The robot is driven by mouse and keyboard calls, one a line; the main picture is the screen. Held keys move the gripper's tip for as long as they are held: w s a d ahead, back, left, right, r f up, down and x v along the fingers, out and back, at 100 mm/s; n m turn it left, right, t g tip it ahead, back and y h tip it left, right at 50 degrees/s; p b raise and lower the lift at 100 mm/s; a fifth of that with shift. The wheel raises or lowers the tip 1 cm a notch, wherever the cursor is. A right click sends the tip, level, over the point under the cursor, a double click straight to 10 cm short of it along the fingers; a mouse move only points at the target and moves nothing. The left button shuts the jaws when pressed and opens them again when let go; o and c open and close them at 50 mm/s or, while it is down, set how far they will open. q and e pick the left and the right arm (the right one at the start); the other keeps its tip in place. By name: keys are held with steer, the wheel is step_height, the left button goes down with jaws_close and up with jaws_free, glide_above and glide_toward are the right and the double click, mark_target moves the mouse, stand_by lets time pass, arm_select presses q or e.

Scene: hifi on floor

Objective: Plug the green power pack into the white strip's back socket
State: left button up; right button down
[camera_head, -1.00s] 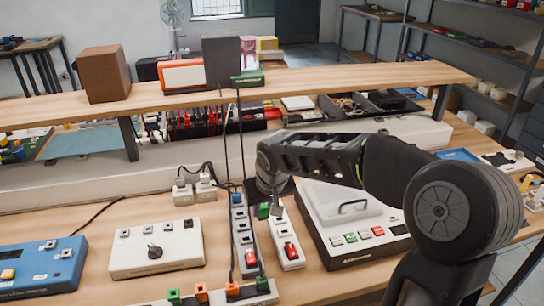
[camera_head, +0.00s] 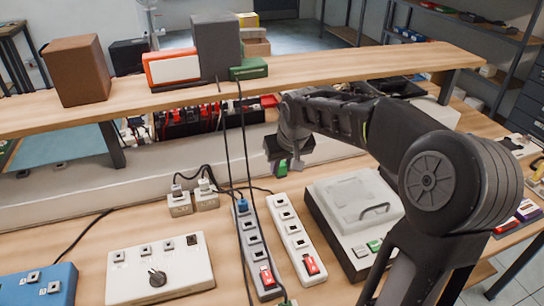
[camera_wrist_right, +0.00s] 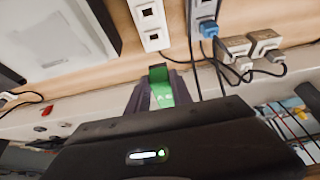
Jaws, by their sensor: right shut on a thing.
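My right gripper (camera_head: 288,166) is shut on the green power pack (camera_head: 282,168), raised behind the far end of the white strip. In the right wrist view the pack (camera_wrist_right: 161,88) sits between the two fingers, apart from the strip. The white strip (camera_head: 301,246) lies on the bench with a red plug (camera_head: 311,265) near its front end. Its back socket (camera_head: 280,200) is empty, and its back end also shows in the wrist view (camera_wrist_right: 152,38). My left gripper is out of view.
A grey strip (camera_head: 255,245) with a blue plug (camera_head: 242,206) and a red plug lies close left of the white strip. Two black cables hang in front of it. A white-topped device (camera_head: 355,203) stands to the right. A wooden shelf (camera_head: 330,72) spans above the back.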

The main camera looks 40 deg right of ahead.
steer(key=shift+s+r, duration=0.15)
steer(key=shift+s, duration=0.15)
steer(key=shift+w+f, duration=0.15)
steer(key=shift+f, duration=0.05)
steer(key=shift+f+b, duration=2.75)
steer(key=shift+f, duration=1)
steer(key=shift+s+a, duration=0.1)
steer(key=shift+s, duration=0.1)
steer(key=shift+f+b, duration=0.8)
steer(key=shift+b, duration=0.05)
steer(key=shift+f+b, duration=0.25)
steer(key=shift+b, duration=0.15)
stand_by(1.3)
steer(key=c, duration=1.1)
jaws_free()
